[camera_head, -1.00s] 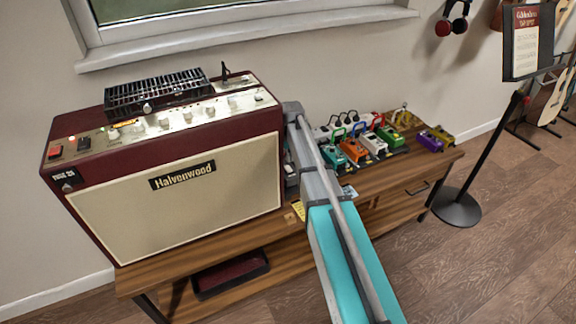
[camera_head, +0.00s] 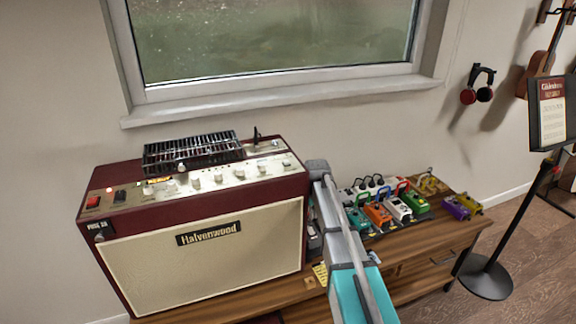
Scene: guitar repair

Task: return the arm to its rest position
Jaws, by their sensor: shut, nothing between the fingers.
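My arm (camera_head: 341,245) rises from the bottom of the head view, teal low down and grey higher up. Its grey upper end (camera_head: 318,168) stands in front of the gap between the amplifier and the pedals. Darker grey parts show just left of the arm, beside the amplifier's right side. I cannot make out any fingers there; my gripper is hidden behind the arm or out of the picture. No held object shows.
A dark red Halvenwood amplifier (camera_head: 205,245) stands on the wooden bench (camera_head: 440,250), close left of my arm. Several coloured pedals (camera_head: 400,208) sit close on the right. A window sill (camera_head: 285,100) is behind. A music stand (camera_head: 486,277) stands on the floor at right.

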